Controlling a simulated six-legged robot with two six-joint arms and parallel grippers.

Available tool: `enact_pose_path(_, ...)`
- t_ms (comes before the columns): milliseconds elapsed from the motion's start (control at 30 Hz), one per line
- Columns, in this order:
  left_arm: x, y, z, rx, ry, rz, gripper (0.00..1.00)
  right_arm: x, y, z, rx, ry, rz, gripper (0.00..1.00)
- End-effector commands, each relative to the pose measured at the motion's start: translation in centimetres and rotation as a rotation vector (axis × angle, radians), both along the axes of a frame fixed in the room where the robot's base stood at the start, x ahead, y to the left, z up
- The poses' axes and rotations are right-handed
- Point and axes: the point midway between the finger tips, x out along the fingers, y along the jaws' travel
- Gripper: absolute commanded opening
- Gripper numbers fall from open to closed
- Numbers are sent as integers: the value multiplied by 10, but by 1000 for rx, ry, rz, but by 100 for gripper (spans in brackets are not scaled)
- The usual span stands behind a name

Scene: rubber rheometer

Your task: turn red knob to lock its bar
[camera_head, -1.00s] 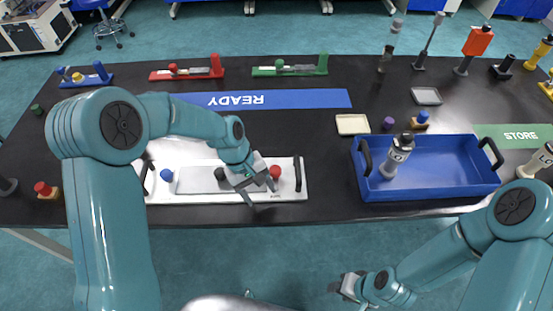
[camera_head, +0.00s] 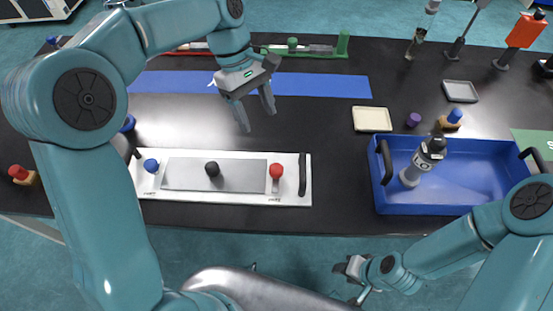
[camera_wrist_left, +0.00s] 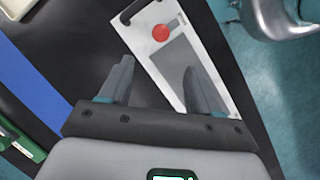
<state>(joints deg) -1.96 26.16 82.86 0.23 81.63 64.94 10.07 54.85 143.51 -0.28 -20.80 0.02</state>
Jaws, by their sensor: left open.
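The red knob (camera_head: 276,171) stands at the right end of a white board (camera_head: 225,197), on a short light bar that points toward the board's front edge. The board also carries a grey plate (camera_head: 190,176), a black knob (camera_head: 212,169) and a blue knob (camera_head: 151,165). In the left wrist view the red knob (camera_wrist_left: 161,33) shows beyond the fingertips. My left gripper (camera_head: 257,116) is open and empty, raised above the table behind the board and apart from the knob. My right gripper (camera_head: 350,281) is in front of the table; its fingers are too small to judge.
A black handle (camera_head: 302,175) stands at the board's right end, close to the red knob. A blue tray (camera_head: 470,205) with a bottle (camera_head: 425,160) is to the right. A blue strip (camera_head: 320,85) lies behind. Black table between board and tray is clear.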

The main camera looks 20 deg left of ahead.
Motion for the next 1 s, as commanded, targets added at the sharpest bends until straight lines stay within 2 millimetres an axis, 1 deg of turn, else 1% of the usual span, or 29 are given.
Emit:
enact_pose_path(33,-4,-4,-10,0,4,-2,62,0,0,-3,0,0,0,43)
enact_pose_path(400,-22,-34,-91,0,4,-2,62,0,0,-9,0,0,0,43)
enact_pose_path(500,-25,-41,-110,0,4,-2,62,0,0,-10,0,0,0,43)
enact_pose_path(600,-26,-47,-124,0,4,-2,62,0,0,-11,0,0,0,43)
enact_pose_path(700,-27,-50,-133,0,1,-3,62,0,0,-11,0,0,0,43)
enact_pose_path(800,-27,-52,-137,-1,1,-2,62,0,0,-11,0,0,0,43)
enact_pose_path(1000,-26,-52,-139,0,-1,-2,62,0,0,-11,0,0,0,43)
